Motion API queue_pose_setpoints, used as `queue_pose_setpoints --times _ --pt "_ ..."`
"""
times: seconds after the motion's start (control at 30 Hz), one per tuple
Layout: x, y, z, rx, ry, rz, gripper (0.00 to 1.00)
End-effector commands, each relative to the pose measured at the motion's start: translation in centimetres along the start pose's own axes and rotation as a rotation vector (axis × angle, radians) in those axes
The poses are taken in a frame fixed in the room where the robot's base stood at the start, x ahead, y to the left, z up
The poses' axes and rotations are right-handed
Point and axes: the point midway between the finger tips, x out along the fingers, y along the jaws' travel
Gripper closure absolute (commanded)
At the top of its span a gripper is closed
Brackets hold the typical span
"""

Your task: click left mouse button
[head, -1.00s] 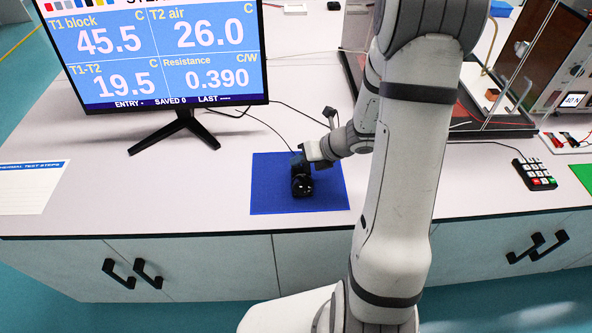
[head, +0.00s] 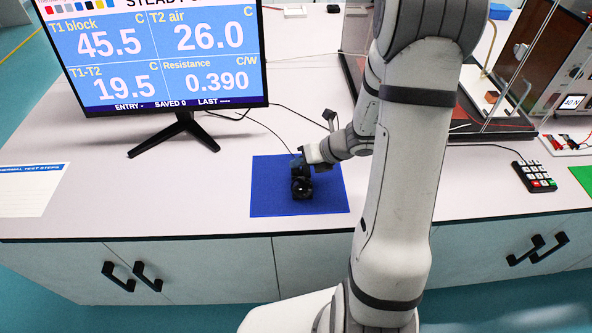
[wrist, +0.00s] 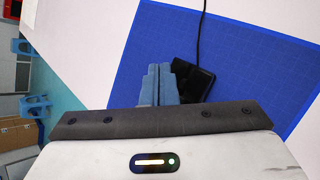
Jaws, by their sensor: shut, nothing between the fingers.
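The black mouse (head: 302,188) lies on the blue mat (head: 262,200) on the bench, in front of the monitor. In the wrist view the mouse (wrist: 195,80) is partly hidden behind my fingers, with its cable running up the picture across the mat (wrist: 250,60). My gripper (head: 298,160) is shut and empty, at the far end of the mouse in the head view. In the wrist view its blue-grey fingertips (wrist: 161,72) are together and overlap one side of the mouse. I cannot tell whether they touch it or hover just above. The mouse buttons cannot be made out.
The monitor (head: 165,45) stands behind the mat and reads 45.5, 26.0, 19.5 and 0.390, with "SAVED 0" below. A paper sheet (head: 30,190) lies at the left. A keypad (head: 534,177) and a glass-walled tester (head: 490,95) are at the right.

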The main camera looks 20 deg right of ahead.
Motion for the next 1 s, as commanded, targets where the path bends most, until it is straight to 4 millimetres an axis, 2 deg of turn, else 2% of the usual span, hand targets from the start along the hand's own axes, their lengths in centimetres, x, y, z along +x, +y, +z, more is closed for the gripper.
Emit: queue_pose_setpoints --times 0.73,1.0 --pt "0.02 0.01 -0.01 0.000 0.000 0.000 1.00" --pt "0.60 -0.42 -0.42 0.000 0.000 0.000 1.00"
